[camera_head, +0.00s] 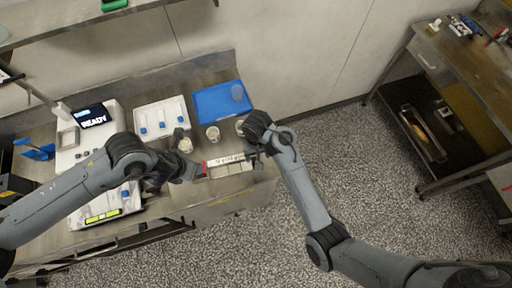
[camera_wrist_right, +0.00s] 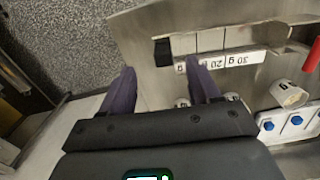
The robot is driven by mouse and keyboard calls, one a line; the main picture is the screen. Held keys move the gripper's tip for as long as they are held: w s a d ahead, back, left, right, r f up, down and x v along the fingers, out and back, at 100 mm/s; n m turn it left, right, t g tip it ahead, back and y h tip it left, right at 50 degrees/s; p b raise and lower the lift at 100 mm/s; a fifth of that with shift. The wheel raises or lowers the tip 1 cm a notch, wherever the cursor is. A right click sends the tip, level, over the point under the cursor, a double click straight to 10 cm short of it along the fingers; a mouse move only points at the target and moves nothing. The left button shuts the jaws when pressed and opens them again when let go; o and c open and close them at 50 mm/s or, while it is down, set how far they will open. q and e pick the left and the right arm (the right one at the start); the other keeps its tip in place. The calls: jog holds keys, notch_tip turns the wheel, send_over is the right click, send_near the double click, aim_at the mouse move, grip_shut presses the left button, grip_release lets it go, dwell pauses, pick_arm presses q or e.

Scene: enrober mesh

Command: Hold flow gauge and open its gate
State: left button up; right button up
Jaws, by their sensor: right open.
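The flow gauge (camera_head: 230,170) is a pale strip with a numbered white label and a row of cells, at the table's front edge. A black block (camera_wrist_right: 163,52) is at one end; a red part (camera_head: 204,168) is at the other. My left gripper (camera_head: 193,172) is at the red end; whether its fingers are closed on it is unclear. My right gripper (camera_head: 256,156) is at the opposite end. Its fingers (camera_wrist_right: 163,78) are apart, with the black block just beyond the gap between them.
Behind the gauge are small cups (camera_head: 212,133), a blue tray (camera_head: 222,103) and a white tray with blue pieces (camera_head: 160,117). A white device with a display (camera_head: 90,117) stands left. Open floor (camera_head: 330,140) separates this table from a steel bench (camera_head: 460,90) at right.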

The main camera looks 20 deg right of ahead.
jog(key=shift+w+r, duration=0.5)
jog(key=shift+w, duration=0.2)
jog(key=shift+f, duration=5.15)
jog(key=shift+c, duration=0.3)
